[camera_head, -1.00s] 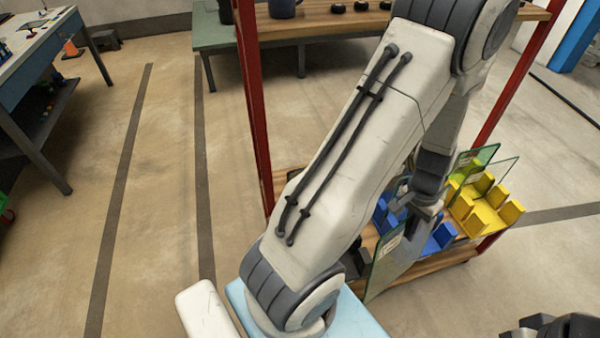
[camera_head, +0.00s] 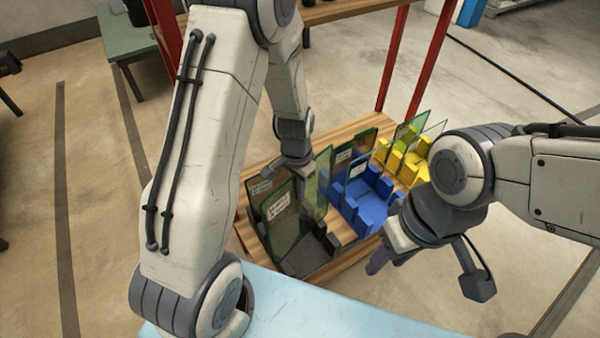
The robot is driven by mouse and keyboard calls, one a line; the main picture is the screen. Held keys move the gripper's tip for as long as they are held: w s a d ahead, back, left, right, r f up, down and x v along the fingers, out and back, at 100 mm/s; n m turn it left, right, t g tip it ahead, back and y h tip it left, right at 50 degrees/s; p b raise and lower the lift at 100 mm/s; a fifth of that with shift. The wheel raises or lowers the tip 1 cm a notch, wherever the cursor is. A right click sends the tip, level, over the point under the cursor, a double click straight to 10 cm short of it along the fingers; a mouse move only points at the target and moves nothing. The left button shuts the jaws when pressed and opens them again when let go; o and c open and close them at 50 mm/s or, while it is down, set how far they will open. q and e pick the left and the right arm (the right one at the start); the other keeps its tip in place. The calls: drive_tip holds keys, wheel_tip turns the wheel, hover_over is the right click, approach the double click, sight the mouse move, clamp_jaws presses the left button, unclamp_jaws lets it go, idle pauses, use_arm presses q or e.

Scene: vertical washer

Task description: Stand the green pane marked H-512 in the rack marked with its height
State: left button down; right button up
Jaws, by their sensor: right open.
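Several greenish glass panes stand on a wooden-topped stand; their labels are too small to read, so I cannot tell which is H-512. Two labelled panes stand at the black rack (camera_head: 318,256), the nearer one (camera_head: 279,207) in front. A taller pane (camera_head: 321,188) is upright between the black and blue racks. My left gripper (camera_head: 304,190) points down at this pane's upper left part; whether its fingers are shut on it is unclear. The blue rack (camera_head: 372,208) has a labelled pane (camera_head: 344,157) and a clear one. My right gripper (camera_head: 388,262) is open and empty, in front of the blue rack.
A yellow rack (camera_head: 420,168) with panes (camera_head: 408,130) is at the stand's far right. Red posts (camera_head: 428,62) rise from the stand. A light blue surface (camera_head: 300,305) is in front. My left arm hides part of the left side. A green table (camera_head: 130,42) is behind.

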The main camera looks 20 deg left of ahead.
sight(304, 218)
use_arm(q)
drive_tip(key=shift+w+d+f+m+b, duration=0.2)
drive_tip(key=shift+f+m+b, duration=0.25)
drive_tip(key=shift+f+b, duration=1.55)
drive_tip(key=shift+w+d+f+m+b, duration=0.15)
drive_tip(key=shift+f+m+b, duration=0.35)
drive_tip(key=shift+f+b, duration=1.5)
drive_tip(key=shift+w+d+f+m+b, duration=0.1)
drive_tip(key=shift+d+f+m+b, duration=0.6)
drive_tip(key=shift+f, duration=2.3)
use_arm(e)
wheel_tip(304, 218, down, 9)
drive_tip(key=shift+r+b, duration=0.2)
drive_tip(key=shift+b, duration=0.1)
use_arm(q)
drive_tip(key=shift+a+f+n+b, duration=0.25)
drive_tip(key=shift+a+f+b, duration=0.2)
drive_tip(key=shift+f, duration=0.15)
use_arm(e)
drive_tip(key=shift+f, duration=0.4)
use_arm(q)
drive_tip(key=c, duration=1)
unclamp_jaws()
drive_tip(key=shift+o, duration=0.2)
drive_tip(key=shift+s, duration=0.1)
wheel_tip(304, 218, up, 10)
drive_tip(key=shift+r, duration=0.25)
use_arm(e)
drive_tip(key=shift+r, duration=0.1)
